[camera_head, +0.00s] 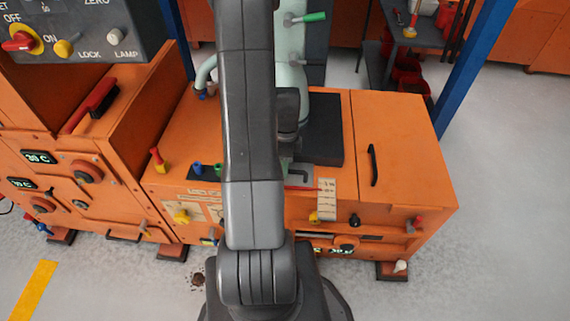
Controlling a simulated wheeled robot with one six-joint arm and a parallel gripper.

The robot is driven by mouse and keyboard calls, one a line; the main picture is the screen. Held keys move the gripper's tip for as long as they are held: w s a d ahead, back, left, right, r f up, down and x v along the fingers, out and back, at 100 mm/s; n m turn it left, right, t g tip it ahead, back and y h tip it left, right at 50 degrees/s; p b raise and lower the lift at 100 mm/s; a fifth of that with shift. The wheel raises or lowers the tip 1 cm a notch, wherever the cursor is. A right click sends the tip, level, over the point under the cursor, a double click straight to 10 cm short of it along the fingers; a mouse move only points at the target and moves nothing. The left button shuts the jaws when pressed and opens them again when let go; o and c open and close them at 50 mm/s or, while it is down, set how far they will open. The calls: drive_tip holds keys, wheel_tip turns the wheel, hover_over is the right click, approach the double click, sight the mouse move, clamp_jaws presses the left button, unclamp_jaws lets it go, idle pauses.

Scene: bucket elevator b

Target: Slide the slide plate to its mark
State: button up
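A small grey plate (299,178) with a dark slot-like shape lies at the front of the orange machine's top, right of my arm; I take it to be the slide plate. A thin red line runs along its front edge to a white upright scale (327,197) with small marks. The marks are too small to read, and I cannot tell which one is the plate's mark. My arm crosses the middle of the view and hides the plate's left surroundings. I cannot make out my gripper.
The orange machine (398,135) has a black handle (373,165) on its right lid. A black block (323,130) and a pale green column (290,45) stand behind the plate. A control panel (75,30) fills the upper left. Grey floor is clear at right.

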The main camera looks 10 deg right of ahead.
wheel_tip(320, 180, up, 14)
drive_tip(key=w+p, duration=0.2)
drive_tip(key=shift+w+d+f, duration=0.2)
drive_tip(key=shift+w+d, duration=0.1)
drive_tip(key=shift+d, duration=0.05)
drive_tip(key=s+f, duration=0.1)
drive_tip(key=f, duration=0.3)
drive_tip(key=f+b, duration=0.1)
drive_tip(key=f, duration=0.4)
drive_tip(key=s+f+b, duration=0.1)
drive_tip(key=f, duration=0.3)
drive_tip(key=shift+s+a+f, duration=0.3)
drive_tip(key=shift+a+f, duration=0.05)
drive_tip(key=shift+w+d, duration=0.1)
drive_tip(key=shift+w, duration=0.2)
